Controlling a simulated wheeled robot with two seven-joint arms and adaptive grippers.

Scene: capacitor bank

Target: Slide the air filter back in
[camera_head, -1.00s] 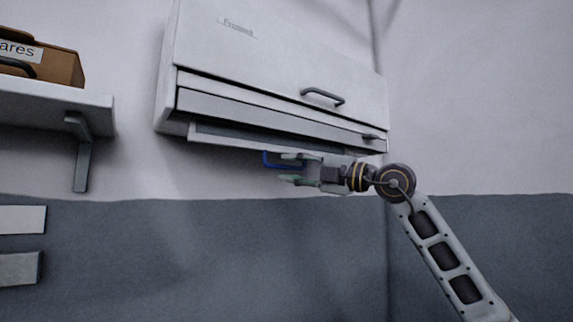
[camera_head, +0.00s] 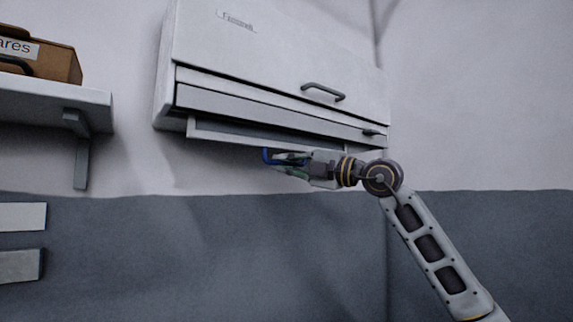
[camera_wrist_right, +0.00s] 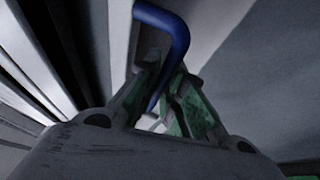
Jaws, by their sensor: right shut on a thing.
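The air filter (camera_head: 230,137) is a flat, pale-framed panel sticking out below the white wall unit (camera_head: 270,50). A blue handle (camera_head: 267,155) sits at its front edge. My right gripper (camera_head: 287,163) is shut on the blue handle, reaching in from the right below the unit. In the right wrist view the blue handle (camera_wrist_right: 178,45) passes down between the two green-padded fingers (camera_wrist_right: 160,105). The fingers hide part of the handle in the head view. My left gripper is not in view.
The unit's closed upper cover has a dark handle (camera_head: 323,92), and a small dark latch (camera_head: 372,132) sits at its lower right. A shelf (camera_head: 50,100) with a brown box (camera_head: 55,62) is at the left. The wall below the unit is clear.

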